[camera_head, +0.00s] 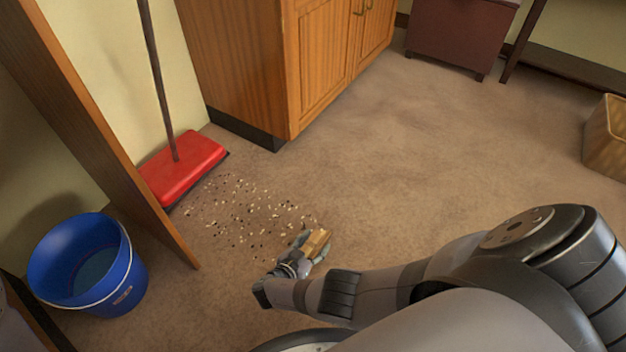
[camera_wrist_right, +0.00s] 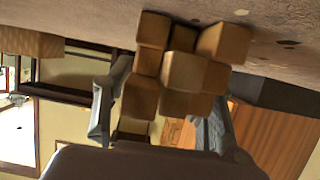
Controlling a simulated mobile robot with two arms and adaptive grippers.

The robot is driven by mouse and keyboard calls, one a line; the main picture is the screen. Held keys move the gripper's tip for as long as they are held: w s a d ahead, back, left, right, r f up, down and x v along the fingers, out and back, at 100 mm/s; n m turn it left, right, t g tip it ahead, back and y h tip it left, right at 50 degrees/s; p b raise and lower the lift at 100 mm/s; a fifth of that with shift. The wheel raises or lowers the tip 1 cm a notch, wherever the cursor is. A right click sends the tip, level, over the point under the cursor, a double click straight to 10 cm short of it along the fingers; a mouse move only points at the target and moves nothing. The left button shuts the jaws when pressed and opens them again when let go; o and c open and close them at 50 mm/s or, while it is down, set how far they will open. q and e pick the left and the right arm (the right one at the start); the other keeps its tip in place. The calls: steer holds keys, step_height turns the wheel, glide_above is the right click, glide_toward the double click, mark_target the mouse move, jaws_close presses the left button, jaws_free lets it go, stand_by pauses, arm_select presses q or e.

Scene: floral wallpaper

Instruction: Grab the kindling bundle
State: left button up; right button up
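The kindling bundle (camera_head: 316,243) is a small cluster of light-brown square sticks low over the carpet, at the edge of the scattered bits. In the right wrist view the bundle (camera_wrist_right: 180,75) shows its several stick ends close up. My right gripper (camera_head: 305,246) has its fingers on either side of the bundle; in the wrist view (camera_wrist_right: 160,118) they appear closed against it. Whether the bundle touches the floor I cannot tell. My left gripper is not in view.
Pale and dark bits (camera_head: 250,208) litter the carpet. A red broom (camera_head: 185,168) leans by the wall, left of a wooden cabinet (camera_head: 240,60). A blue bucket (camera_head: 130,275) stands at left beside a wooden panel (camera_head: 95,120). The middle carpet is clear.

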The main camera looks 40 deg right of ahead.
steer(key=c, duration=0.9)
steer(key=shift+r, duration=0.2)
